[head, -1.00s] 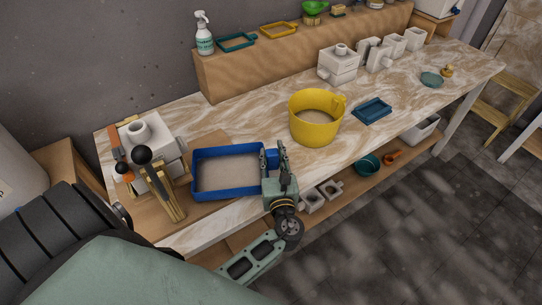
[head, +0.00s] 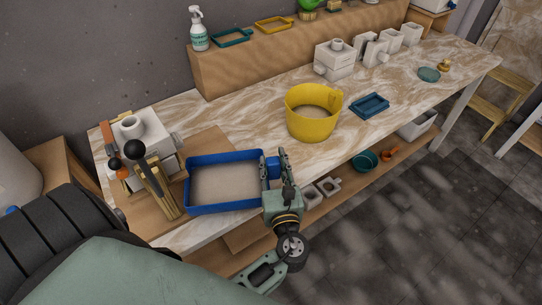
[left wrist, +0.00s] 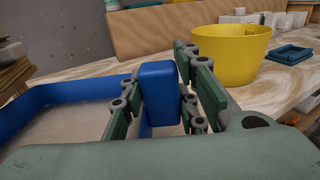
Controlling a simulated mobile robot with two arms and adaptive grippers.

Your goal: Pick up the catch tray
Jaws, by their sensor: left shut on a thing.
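The catch tray is a shallow blue tray (head: 187,185) with a beige inside, at the front left of the marbled worktop in the head view. Its blue rim (left wrist: 55,93) fills the left of the left wrist view. A blue block-like grip (left wrist: 158,88) stands out on its right side. My left gripper (head: 273,168) is shut on this grip, with one finger on each side. The tray looks about level. I cannot tell whether its underside is clear of the board below. My right gripper is not in view.
A yellow tub (head: 313,115) stands to the right of the tray, with a small teal tray (head: 369,106) beyond it. A white mould (head: 135,135) and upright tools (head: 155,185) stand close on the left. A wooden board (head: 215,143) lies behind the tray.

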